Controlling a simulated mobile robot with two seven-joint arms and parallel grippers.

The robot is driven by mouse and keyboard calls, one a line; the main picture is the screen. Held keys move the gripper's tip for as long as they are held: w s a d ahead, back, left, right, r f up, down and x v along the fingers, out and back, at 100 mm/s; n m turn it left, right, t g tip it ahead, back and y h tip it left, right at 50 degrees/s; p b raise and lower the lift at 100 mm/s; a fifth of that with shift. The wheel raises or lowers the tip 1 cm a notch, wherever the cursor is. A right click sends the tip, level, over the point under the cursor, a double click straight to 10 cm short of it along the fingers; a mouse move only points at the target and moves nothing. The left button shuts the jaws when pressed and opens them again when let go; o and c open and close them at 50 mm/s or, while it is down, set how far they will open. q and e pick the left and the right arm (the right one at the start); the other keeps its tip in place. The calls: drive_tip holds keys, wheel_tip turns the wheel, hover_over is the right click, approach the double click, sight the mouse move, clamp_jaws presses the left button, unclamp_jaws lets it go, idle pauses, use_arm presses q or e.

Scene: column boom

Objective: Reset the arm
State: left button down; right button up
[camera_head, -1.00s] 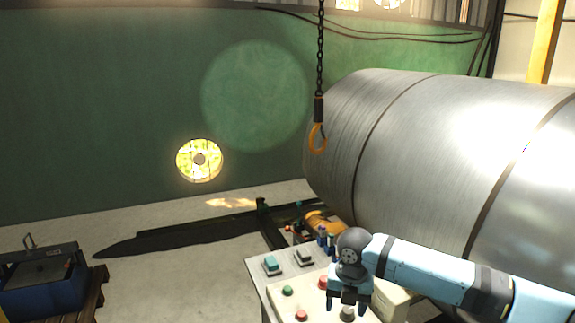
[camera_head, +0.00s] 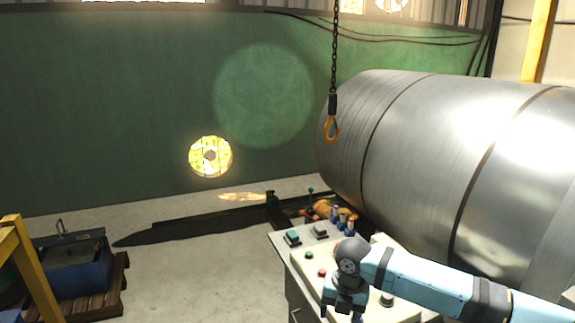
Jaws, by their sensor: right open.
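My right arm comes in from the lower right over a control panel (camera_head: 296,262). My right gripper (camera_head: 343,310) points down over the panel's front edge and is open, with nothing seen between its fingers. The panel has a green button (camera_head: 309,255), a red button (camera_head: 322,272), a teal switch (camera_head: 292,237) and a grey switch (camera_head: 320,230). A pale knob (camera_head: 387,299) shows to the right of the gripper. My left gripper is not in view.
A large steel coil (camera_head: 420,150) fills the right side behind the panel. An orange hook (camera_head: 331,130) hangs on a chain beside it. A blue box (camera_head: 80,265) stands on a pallet at the left, behind a yellow frame (camera_head: 33,265). The middle floor is clear.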

drive_tip(key=s+a+f+m+t+y+p, duration=0.2)
drive_tip(key=s+a+f+m+t+y, duration=0.2)
drive_tip(key=s+a+f+m+y, duration=0.65)
use_arm(q)
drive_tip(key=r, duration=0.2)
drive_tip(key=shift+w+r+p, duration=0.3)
drive_tip(key=shift+p, duration=0.1)
use_arm(e)
drive_tip(key=s+d+f+m+t+h, duration=0.3)
drive_tip(key=s+d+m+h, duration=0.1)
drive_tip(key=s+d+m, duration=0.5)
drive_tip(key=s+d+f+m+t+h, duration=0.3)
drive_tip(key=s+d+f+m+h, duration=0.1)
drive_tip(key=s+d+m, duration=0.5)
drive_tip(key=shift+d+f+m+t, duration=0.15)
drive_tip(key=shift+d+m+t, duration=0.15)
drive_tip(key=shift+m, duration=0.45)
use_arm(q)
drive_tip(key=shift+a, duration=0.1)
